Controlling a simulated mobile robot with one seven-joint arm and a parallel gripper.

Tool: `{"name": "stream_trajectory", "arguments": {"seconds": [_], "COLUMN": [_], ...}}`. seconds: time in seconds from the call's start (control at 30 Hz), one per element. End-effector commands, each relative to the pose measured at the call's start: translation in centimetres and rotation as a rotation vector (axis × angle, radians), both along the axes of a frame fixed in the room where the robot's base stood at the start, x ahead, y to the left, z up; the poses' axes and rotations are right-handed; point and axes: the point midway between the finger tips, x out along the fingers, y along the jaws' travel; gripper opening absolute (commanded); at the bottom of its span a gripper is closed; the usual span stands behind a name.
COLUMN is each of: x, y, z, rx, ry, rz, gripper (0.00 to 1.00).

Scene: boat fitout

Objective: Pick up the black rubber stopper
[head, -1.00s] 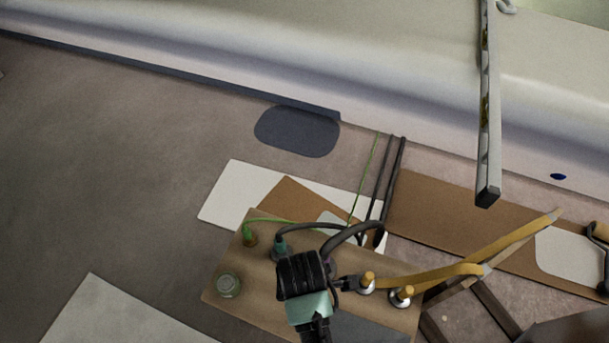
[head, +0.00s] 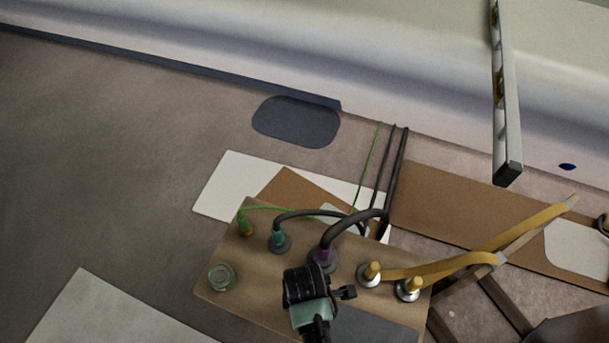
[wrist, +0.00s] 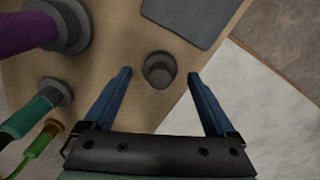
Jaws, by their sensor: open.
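In the wrist view, the black rubber stopper (wrist: 159,70) is a small, dark, round piece standing on the wooden board (wrist: 112,60), near the board's edge. My gripper (wrist: 159,75) is open, with one blue finger to each side of the stopper. Neither finger visibly touches it. How high the fingertips are above the board is hard to tell. In the head view, my arm's black and teal end (head: 308,298) is over the board's front part. It hides the stopper and the fingers there.
Purple (wrist: 28,30), teal (wrist: 38,110) and green (wrist: 40,145) cable plugs stand on the board beside my left finger. A grey plate (wrist: 182,14) lies beyond the stopper. Yellow-capped posts (head: 370,274) with yellow straps and a greenish round jar (head: 222,277) also stand there.

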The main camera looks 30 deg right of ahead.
Motion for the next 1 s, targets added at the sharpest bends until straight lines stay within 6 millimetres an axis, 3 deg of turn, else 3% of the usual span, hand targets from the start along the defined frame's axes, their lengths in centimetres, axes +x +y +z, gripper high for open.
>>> {"name": "stream_trajectory", "arguments": {"seconds": [0.03,0.1,0.33,0.83,1.0], "x": [-0.06,-0.04,-0.02,-0.03,-0.03], "y": [0.02,0.01,0.01,0.02,0.02], "z": [-1.3,-1.76,-1.63,-1.62,-1.61], "rx": [0.001,0.0,0.0,0.0,0.0], "ry": [0.002,0.0,0.0,0.0,0.0], "rz": [0.0,0.0,0.0,0.001,0.0], "gripper": [0.91,0.91,0.91,0.01,0.0]}}
